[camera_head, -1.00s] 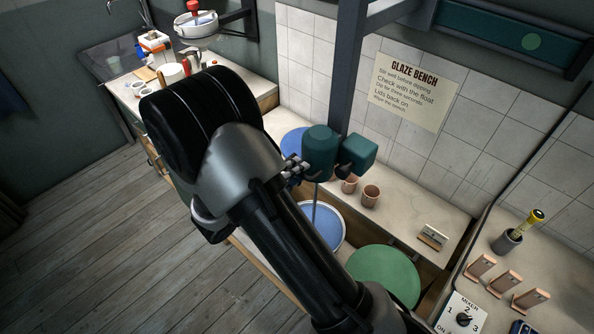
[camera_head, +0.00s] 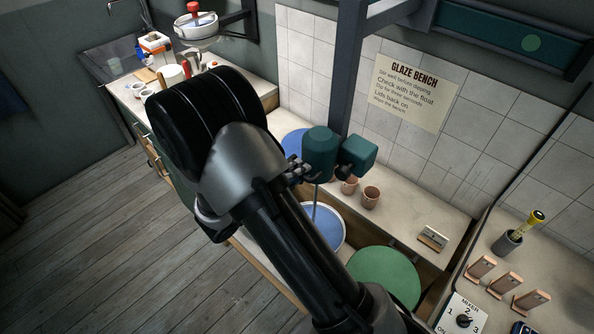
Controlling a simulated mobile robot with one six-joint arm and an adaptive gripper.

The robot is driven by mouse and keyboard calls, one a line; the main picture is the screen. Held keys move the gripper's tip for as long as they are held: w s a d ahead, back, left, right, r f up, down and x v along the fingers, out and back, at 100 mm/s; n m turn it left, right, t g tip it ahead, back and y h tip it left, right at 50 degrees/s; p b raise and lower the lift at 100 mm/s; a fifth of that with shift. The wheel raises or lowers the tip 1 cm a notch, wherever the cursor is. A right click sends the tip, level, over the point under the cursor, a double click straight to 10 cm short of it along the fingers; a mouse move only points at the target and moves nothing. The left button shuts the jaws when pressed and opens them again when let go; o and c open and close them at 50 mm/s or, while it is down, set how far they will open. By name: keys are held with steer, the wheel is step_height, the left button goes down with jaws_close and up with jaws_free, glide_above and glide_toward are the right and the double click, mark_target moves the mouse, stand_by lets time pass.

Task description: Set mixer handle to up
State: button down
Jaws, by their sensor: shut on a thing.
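The mixer (camera_head: 321,146) is a teal body with a boxy teal part (camera_head: 358,155) to its right, by a dark upright post (camera_head: 345,75). Its thin shaft runs down to a bucket of blue glaze (camera_head: 326,222). The black mixer handle is largely hidden by my arm and gripper. My gripper (camera_head: 300,170) is at the left side of the mixer body, shut on what looks like the mixer handle. My black and grey arm covers much of the view's middle, and the fingertips are small and partly hidden.
A green glaze bucket lid or surface (camera_head: 385,276) lies right of the blue one. Pinkish cups (camera_head: 370,196) stand on the bench behind. A mixer dial (camera_head: 463,319) is at the lower right. Open floor lies left.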

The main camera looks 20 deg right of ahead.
steer(key=shift+r, duration=0.1)
step_height(320, 180, up, 19)
steer(key=p, duration=1.7)
steer(key=shift+w, duration=0.15)
steer(key=shift+r, duration=0.1)
steer(key=c, duration=2.1)
jaws_free()
steer(key=shift+c, duration=0.2)
steer(key=shift+o, duration=1.1)
steer(key=shift+a, duration=0.1)
steer(key=shift+s, duration=0.2)
